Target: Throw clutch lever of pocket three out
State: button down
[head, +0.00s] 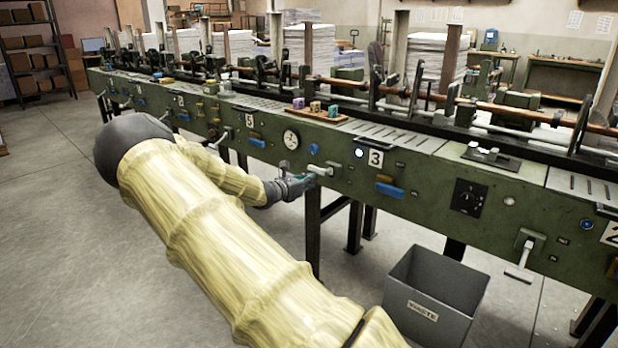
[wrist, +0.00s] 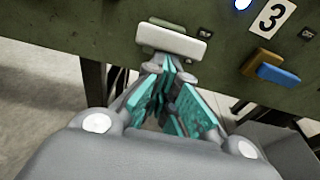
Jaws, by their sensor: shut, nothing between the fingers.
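Pocket three's number plate (head: 375,158) is on the green machine front; it also shows in the wrist view (wrist: 272,17). The clutch lever's pale handle (head: 320,170) is left of the plate. In the wrist view the handle (wrist: 172,41) is a white bar lying crosswise before its bracket. My gripper (head: 305,181) is at the handle from the front left. In the wrist view my gripper (wrist: 163,67) is shut and empty, its teal fingers together just below the bar. Whether the fingertips touch the bar I cannot tell.
A blue pull (head: 390,189) is right of the lever, below the plate. A lit lamp (head: 358,152) is beside the plate. A grey waste bin (head: 432,296) stands on the floor below right. Another lever (head: 522,258) hangs farther right. Open floor lies in front.

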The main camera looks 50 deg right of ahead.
jog(key=shift+r+y+p, duration=0.4)
jog(key=shift+p, duration=0.2)
jog(key=shift+w+f, duration=0.1)
jog(key=a+f, duration=0.1)
jog(key=a, duration=1)
jog(key=shift+a+f, duration=0.25)
jog(key=shift+f, duration=0.05)
dwell(0.5)
